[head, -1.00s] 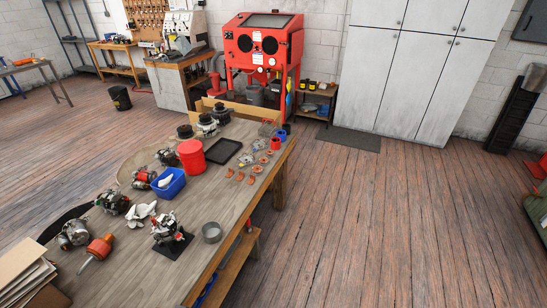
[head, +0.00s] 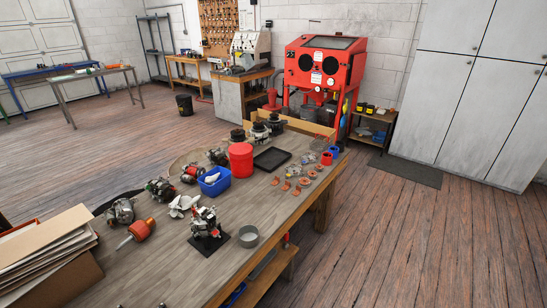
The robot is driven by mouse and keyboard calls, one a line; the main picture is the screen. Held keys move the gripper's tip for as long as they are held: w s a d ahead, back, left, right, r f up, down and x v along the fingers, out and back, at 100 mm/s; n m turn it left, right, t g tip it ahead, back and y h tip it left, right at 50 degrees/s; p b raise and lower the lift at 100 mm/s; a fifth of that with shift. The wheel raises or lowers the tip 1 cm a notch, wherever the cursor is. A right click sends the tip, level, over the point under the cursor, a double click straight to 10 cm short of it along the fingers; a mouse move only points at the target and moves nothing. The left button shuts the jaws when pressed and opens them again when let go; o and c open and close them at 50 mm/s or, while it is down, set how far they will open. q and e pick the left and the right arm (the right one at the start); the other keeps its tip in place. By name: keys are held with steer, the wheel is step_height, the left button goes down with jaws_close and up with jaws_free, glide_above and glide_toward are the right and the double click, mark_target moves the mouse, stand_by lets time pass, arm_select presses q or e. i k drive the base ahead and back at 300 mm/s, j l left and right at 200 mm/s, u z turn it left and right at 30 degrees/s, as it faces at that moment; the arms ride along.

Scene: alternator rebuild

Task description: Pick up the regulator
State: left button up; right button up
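The workbench (head: 180,262) runs from the near left to the middle of the head view. Several small orange-brown parts (head: 286,186) lie in rows near its right edge, with small grey metal parts (head: 309,157) behind them. I cannot tell which piece is the regulator at this size. A partly assembled alternator (head: 206,223) stands on a black mat (head: 222,240), with a grey ring (head: 248,236) beside it. Neither of my grippers shows.
A red bucket (head: 241,160), blue bin (head: 214,182) and black tray (head: 271,159) stand mid-bench. Cardboard and papers (head: 45,245) are stacked at the near left. A red blast cabinet (head: 322,66) stands behind. The wooden floor (head: 400,240) right of the bench is clear.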

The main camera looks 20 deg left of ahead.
mark_target(210, 218)
steer(key=k+j+z, duration=0.45)
steer(key=k+j, duration=0.2)
steer(key=k, duration=0.1)
